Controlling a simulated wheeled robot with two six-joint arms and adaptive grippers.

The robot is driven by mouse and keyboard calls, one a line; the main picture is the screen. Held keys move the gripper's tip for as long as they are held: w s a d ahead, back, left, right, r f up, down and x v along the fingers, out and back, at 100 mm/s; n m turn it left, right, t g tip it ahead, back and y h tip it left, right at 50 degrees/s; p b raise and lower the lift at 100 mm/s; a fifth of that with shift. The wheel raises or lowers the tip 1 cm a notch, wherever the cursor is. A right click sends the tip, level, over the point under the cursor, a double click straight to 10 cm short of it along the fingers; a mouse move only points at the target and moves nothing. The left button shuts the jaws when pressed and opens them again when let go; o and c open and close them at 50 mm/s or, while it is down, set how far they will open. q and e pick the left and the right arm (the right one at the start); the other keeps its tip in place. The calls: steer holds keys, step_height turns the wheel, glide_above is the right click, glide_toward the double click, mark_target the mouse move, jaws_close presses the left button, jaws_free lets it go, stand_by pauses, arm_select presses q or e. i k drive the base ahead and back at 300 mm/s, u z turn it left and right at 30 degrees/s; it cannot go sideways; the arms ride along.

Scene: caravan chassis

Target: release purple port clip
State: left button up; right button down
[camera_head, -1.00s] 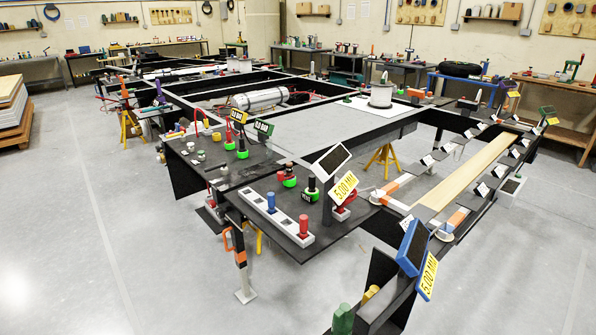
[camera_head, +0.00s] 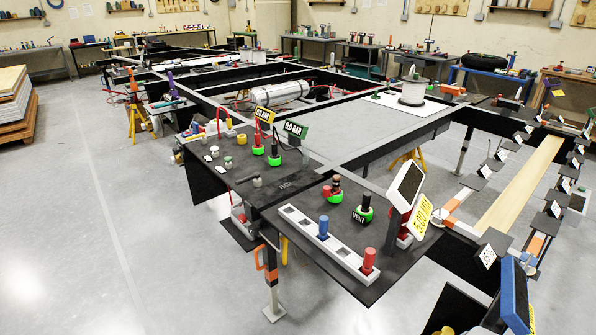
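A purple upright handle (camera_head: 171,84) stands on the far left side of the black chassis frame (camera_head: 200,97). It is small and far off, so I cannot tell whether it is the port clip or how it is fastened. Neither of my grippers shows in the head view.
A black panel (camera_head: 305,262) at the near end carries a white socket strip (camera_head: 335,248) with blue and red plugs, and green-based knobs. A yellow trestle (camera_head: 137,118) supports the left side. Grey floor (camera_head: 80,220) on the left is clear.

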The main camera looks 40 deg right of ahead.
mark_target(326, 192)
steer(key=i, duration=3.6)
steer(key=z, duration=2.95)
